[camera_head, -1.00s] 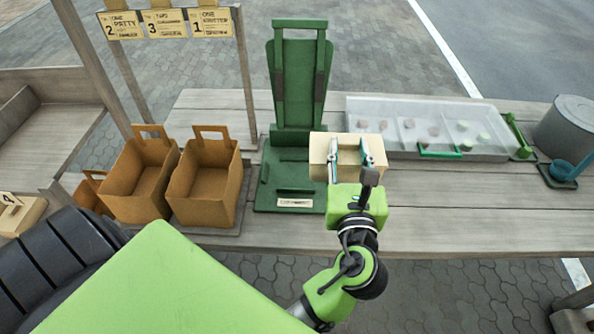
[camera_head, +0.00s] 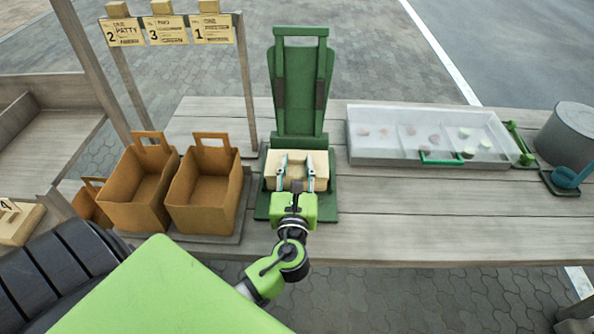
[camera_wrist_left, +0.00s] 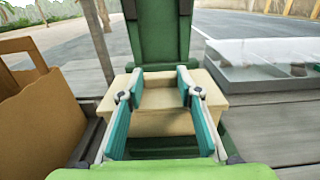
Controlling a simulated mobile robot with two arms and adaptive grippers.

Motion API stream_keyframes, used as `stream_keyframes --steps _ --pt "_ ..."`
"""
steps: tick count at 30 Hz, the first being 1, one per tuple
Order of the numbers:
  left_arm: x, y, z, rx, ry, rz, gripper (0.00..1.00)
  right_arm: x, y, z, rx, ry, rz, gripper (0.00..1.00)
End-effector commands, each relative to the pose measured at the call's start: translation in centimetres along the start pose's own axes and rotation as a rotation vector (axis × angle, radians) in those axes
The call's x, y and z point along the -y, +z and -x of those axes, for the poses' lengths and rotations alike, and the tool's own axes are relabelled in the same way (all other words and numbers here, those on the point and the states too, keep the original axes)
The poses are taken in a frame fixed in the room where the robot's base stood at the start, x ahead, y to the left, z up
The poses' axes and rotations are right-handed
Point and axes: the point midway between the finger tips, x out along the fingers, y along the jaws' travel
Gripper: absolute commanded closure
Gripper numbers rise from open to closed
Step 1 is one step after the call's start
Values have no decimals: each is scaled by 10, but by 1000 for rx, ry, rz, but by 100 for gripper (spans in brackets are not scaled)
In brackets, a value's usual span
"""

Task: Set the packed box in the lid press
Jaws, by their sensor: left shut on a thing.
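The packed box (camera_head: 297,160), a pale cream block, is over the base of the green lid press (camera_head: 301,105), in front of its upright back. My left gripper (camera_head: 295,184) is shut on the box, its fingers reaching over the near side. The box also shows in the left wrist view (camera_wrist_left: 163,119) between and beyond the fingers (camera_wrist_left: 160,98). I cannot tell whether the box rests on the press base or hangs just above it. The box's underside is hidden. My right gripper is not in view.
A clear tray (camera_head: 436,157) with compartments holding round pieces lies to the right. A grey pot (camera_head: 568,134) stands at far right. The table front right is clear.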

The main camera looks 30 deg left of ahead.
Motion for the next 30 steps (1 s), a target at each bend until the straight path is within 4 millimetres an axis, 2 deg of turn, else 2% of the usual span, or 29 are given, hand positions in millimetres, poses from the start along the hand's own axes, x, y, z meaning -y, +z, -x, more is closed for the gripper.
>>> stream_keyframes --steps 1,3,14,15,17,28,30 --pt "1 -10 0 -1 -1 -3 100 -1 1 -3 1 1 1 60" --pt "1 -15 0 0 -1 -2 100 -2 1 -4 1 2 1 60" --pt "1 -19 0 1 0 0 100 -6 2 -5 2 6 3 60" --pt "1 -20 1 0 -1 -1 63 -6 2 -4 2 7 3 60" --pt "1 -19 1 0 -1 0 51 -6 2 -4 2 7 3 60" --pt "1 -16 1 0 -1 0 51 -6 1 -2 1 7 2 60" --pt "1 -18 7 -3 -1 0 51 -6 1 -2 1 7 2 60"
